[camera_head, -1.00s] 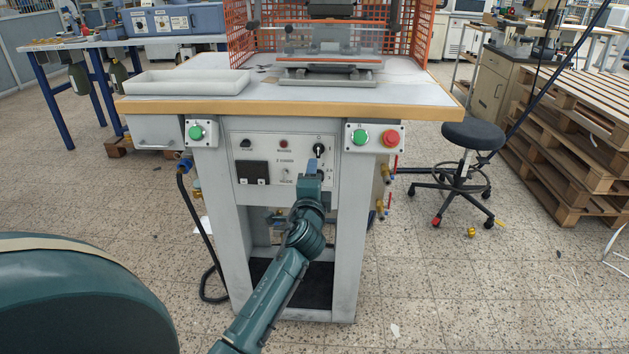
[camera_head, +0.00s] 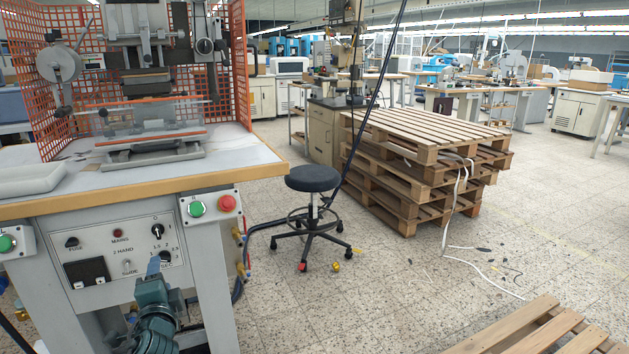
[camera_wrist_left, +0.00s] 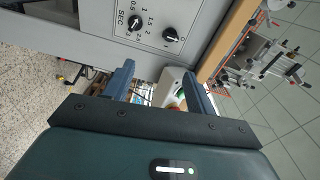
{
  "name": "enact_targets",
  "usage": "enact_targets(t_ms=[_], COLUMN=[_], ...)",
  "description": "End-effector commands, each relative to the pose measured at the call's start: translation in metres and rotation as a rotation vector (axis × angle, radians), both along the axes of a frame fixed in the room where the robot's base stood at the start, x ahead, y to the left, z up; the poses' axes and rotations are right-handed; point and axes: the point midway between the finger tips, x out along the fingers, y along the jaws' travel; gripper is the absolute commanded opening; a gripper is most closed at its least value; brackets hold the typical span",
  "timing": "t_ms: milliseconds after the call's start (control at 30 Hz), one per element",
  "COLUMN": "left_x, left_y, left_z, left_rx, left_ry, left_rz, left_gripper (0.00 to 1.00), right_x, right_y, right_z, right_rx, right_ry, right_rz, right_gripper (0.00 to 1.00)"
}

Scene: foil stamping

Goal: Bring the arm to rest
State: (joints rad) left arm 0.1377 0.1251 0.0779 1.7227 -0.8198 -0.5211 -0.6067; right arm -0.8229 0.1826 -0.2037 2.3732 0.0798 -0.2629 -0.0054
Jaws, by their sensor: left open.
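My left gripper (camera_head: 154,266) is in front of the control panel (camera_head: 120,250) of the stamping machine, just left of the lower black knob (camera_head: 165,258). In the left wrist view its two blue fingers (camera_wrist_left: 160,88) are apart with nothing held between them. There the panel with its "SEC" dial (camera_wrist_left: 135,23) and a second knob (camera_wrist_left: 170,35) lies beyond the fingertips, and no contact shows. In the head view the forearm is cut off at the bottom edge. My right gripper is in neither view.
The machine's wooden table edge (camera_head: 150,191) overhangs the panel, with green (camera_head: 197,209) and red (camera_head: 227,203) buttons below. A black stool (camera_head: 312,179) stands to the right, before stacked pallets (camera_head: 420,170). Another pallet (camera_head: 540,330) lies front right. Floor between is mostly clear.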

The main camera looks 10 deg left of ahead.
Motion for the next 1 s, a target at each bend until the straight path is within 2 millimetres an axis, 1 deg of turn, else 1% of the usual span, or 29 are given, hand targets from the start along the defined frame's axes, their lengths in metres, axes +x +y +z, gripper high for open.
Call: enact_targets(t_ms=[33,67,133,167,200,267,300,367,400,500,600,800,867,900,1000], left_x=[-0.013,-0.022,-0.047,-0.061,-0.079,-0.108,-0.126,-0.15,-0.164,-0.196,-0.222,-0.266,-0.279,-0.275,-0.272], left_y=[-0.013,-0.022,-0.05,-0.064,-0.082,-0.108,-0.124,-0.144,-0.155,-0.179,-0.197,-0.225,-0.232,-0.232,-0.232], left_z=[-0.016,-0.026,-0.048,-0.058,-0.068,-0.08,-0.086,-0.091,-0.092,-0.093,-0.089,-0.076,-0.071,-0.062,-0.058], left_rx=[-0.055,-0.103,-0.245,-0.317,-0.421,-0.58,-0.682,-0.821,-0.903,-1.086,-1.247,-1.535,-1.62,-1.609,-1.593], left_ry=[0.005,0.004,0.002,0.004,0.005,0.009,0.015,0.024,0.029,0.045,0.058,0.076,0.082,0.087,0.112], left_rz=[-0.04,-0.068,-0.146,-0.18,-0.223,-0.278,-0.306,-0.335,-0.349,-0.366,-0.37,-0.348,-0.334,-0.33,-0.312], left_gripper=[0.56,0.56,0.56,0.56,0.56,0.56,0.56,0.56,0.56,0.56,0.56,0.56,0.56,0.56,0.56], right_x=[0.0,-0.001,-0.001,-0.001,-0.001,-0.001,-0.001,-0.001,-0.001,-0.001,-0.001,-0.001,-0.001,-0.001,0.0], right_y=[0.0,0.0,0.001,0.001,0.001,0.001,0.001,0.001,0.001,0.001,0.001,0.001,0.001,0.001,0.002], right_z=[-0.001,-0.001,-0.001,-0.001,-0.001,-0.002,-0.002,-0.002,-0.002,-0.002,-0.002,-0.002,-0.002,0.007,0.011], right_rx=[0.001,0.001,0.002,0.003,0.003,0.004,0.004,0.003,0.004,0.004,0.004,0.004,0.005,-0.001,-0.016], right_ry=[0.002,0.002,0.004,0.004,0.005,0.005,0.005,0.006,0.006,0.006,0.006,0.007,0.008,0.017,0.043], right_rz=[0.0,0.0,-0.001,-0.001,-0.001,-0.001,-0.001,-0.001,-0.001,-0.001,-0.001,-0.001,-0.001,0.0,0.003], right_gripper=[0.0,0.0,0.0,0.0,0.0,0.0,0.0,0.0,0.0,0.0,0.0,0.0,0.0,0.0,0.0])
